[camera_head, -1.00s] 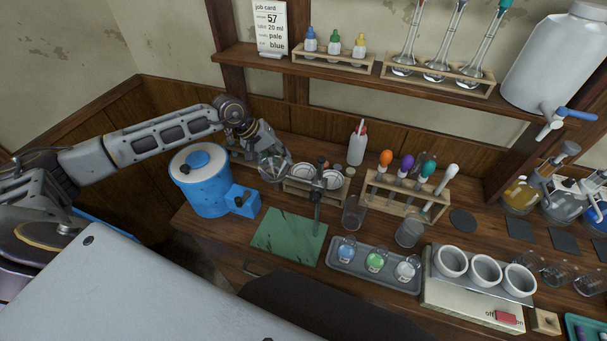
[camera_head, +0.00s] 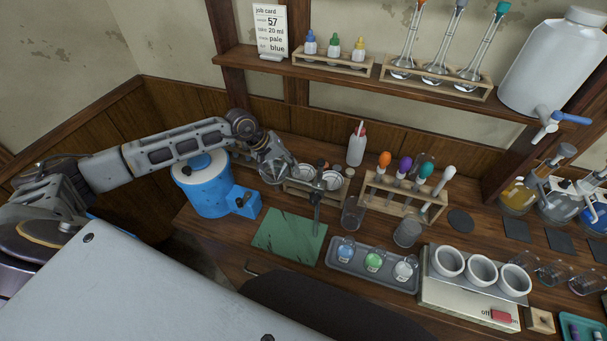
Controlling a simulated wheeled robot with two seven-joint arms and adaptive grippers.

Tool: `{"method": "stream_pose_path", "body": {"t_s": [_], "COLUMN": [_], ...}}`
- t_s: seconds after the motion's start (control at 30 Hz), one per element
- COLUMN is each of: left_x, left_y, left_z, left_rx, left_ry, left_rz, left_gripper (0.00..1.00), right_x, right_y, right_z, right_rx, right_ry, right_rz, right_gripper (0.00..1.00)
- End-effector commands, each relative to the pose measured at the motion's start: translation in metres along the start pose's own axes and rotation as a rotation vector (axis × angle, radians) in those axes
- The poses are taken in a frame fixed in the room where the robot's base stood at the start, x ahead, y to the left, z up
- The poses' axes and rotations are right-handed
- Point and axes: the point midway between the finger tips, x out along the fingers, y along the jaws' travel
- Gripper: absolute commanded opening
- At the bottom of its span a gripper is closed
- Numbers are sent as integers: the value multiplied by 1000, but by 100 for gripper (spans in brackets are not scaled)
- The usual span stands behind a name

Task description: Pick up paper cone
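A small wooden rack (camera_head: 300,188) stands at the back of the bench, behind the green mat. Two pale, round-rimmed cone-like pieces sit in it, one at left (camera_head: 307,171) and one at right (camera_head: 332,179). I cannot tell for sure which is the paper cone. My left gripper (camera_head: 282,179) hangs just left of the rack, close to the left piece, pointing down. Its fingers look spread, with nothing clearly held. It hides the rack's left end. My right gripper is not in view.
A blue drum-shaped device (camera_head: 202,190) stands under my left forearm. A green mat (camera_head: 290,237) lies in front of the rack. An upright grey tool (camera_head: 317,200), a beaker (camera_head: 352,214), a wash bottle (camera_head: 357,145) and a rack of colour-topped droppers (camera_head: 405,198) stand close by.

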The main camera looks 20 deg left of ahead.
Motion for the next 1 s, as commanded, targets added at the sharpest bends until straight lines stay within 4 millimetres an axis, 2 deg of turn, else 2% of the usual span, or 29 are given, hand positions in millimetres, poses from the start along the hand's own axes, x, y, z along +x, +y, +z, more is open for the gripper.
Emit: {"method": "stream_pose_path", "body": {"t_s": [0.3, 0.83, 1.0], "left_x": [22, 24, 24], "left_y": [0, 0, 0], "left_z": [0, 1, 1], "left_rx": [-1, 0, 0], "left_ry": [0, 0, 0], "left_rz": [-1, -1, -1], "left_gripper": [26, 26, 7], "right_x": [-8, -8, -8], "right_y": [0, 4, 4], "right_z": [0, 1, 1], "right_rx": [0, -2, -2], "right_ry": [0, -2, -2], "right_rz": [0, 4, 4], "right_gripper": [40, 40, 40]}}
